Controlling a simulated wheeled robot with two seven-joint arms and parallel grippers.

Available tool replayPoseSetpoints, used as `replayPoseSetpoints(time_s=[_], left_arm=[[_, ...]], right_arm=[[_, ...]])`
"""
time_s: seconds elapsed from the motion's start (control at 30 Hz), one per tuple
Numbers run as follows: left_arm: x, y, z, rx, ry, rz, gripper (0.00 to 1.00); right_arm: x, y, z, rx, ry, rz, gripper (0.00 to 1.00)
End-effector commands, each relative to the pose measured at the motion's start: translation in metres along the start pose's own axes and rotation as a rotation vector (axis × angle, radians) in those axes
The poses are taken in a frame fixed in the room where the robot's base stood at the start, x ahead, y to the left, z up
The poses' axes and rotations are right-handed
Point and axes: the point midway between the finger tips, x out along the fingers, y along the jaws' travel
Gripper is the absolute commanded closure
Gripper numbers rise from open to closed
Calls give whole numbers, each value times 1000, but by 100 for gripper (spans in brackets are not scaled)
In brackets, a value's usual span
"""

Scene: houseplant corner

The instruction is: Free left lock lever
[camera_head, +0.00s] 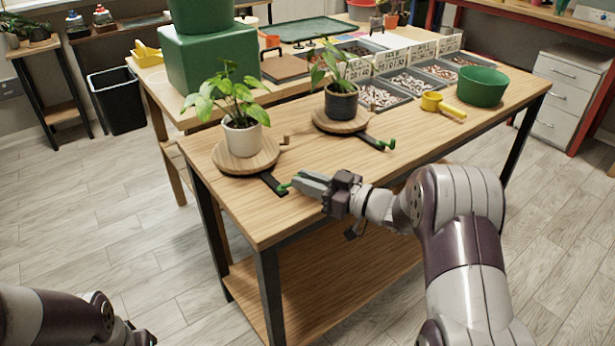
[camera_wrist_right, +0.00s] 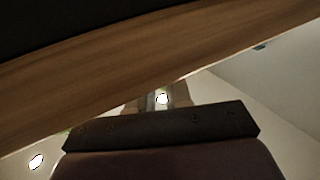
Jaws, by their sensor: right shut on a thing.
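The left lock lever (camera_head: 272,183) is a dark bar with a green tip, sticking out from under the left round wooden turntable (camera_head: 233,165) toward the table's front edge. My right gripper (camera_head: 293,185) is shut on its green end, coming from the right. The fingers hide part of the tip. A leafy plant in a white pot (camera_head: 242,138) stands on this turntable. The right lock lever (camera_head: 374,142), also green-tipped, sticks out from the right turntable (camera_head: 330,123), which carries a dark pot (camera_head: 341,102). My left arm shows at the lower left, but its gripper cannot be made out.
The wooden table (camera_head: 300,221) has bare room along its front. A yellow scoop (camera_head: 440,104), a green bowl (camera_head: 482,87) and trays of pebbles (camera_head: 408,84) are at its right. A wooden edge (camera_wrist_right: 110,75) crosses the right wrist view close up.

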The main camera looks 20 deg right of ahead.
Motion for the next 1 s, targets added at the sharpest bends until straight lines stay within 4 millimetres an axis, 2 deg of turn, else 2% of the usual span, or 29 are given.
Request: replayPoseSetpoints(time_s=[0.03,0.3,0.6,1.0], left_arm=[[-9,0,-1,0,0,0,57],[-24,0,-3,0,0,0,57],[-31,0,-4,0,0,0,57],[-32,0,-4,0,0,0,57]], right_arm=[[1,3,-4,0,-1,-30,100],[7,11,-3,-2,1,-213,100],[12,15,-1,-2,0,-336,100],[13,16,-1,-3,1,-365,100]])
